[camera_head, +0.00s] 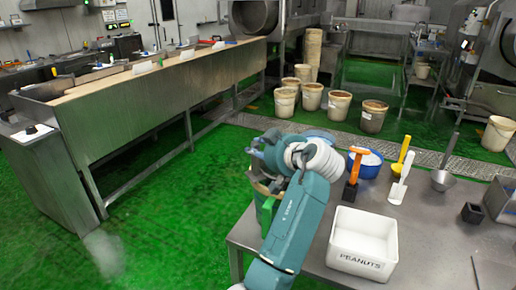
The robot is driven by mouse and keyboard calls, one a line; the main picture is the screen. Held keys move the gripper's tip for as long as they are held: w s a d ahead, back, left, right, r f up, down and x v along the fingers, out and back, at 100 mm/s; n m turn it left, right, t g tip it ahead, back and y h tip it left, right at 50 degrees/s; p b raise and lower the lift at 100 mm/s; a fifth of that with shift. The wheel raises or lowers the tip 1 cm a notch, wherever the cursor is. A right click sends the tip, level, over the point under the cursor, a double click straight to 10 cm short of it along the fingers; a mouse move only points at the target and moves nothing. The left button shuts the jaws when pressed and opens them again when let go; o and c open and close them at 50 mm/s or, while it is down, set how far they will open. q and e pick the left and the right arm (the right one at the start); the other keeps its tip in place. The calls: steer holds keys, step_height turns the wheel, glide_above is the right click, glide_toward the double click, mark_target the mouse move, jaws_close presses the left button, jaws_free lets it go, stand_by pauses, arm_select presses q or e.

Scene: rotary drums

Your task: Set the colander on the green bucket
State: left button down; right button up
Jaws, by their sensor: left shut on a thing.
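My left gripper (262,150) is shut at the far left corner of the steel table, beyond my teal arm. It is at the top of the green bucket (269,212), which is largely covered by my arm. The thing in its jaws appears to be the colander, but it is nearly all hidden by the gripper and wrist. I cannot tell whether the colander touches the bucket's rim. My right gripper is not in view.
On the steel table (430,235) stand a white PEANUTS bin (362,248), a blue-rimmed bowl (366,166), an orange-handled tool (355,165), scoops and a metal ladle (443,178). Green floor lies open left of the table. Several buckets stand behind.

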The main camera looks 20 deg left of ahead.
arm_select(q)
steer(key=shift+f+b, duration=0.35)
steer(key=shift+f, duration=0.25)
steer(key=c, duration=1.4)
jaws_free()
step_height(320, 180, up, 10)
steer(key=shift+r, duration=0.1)
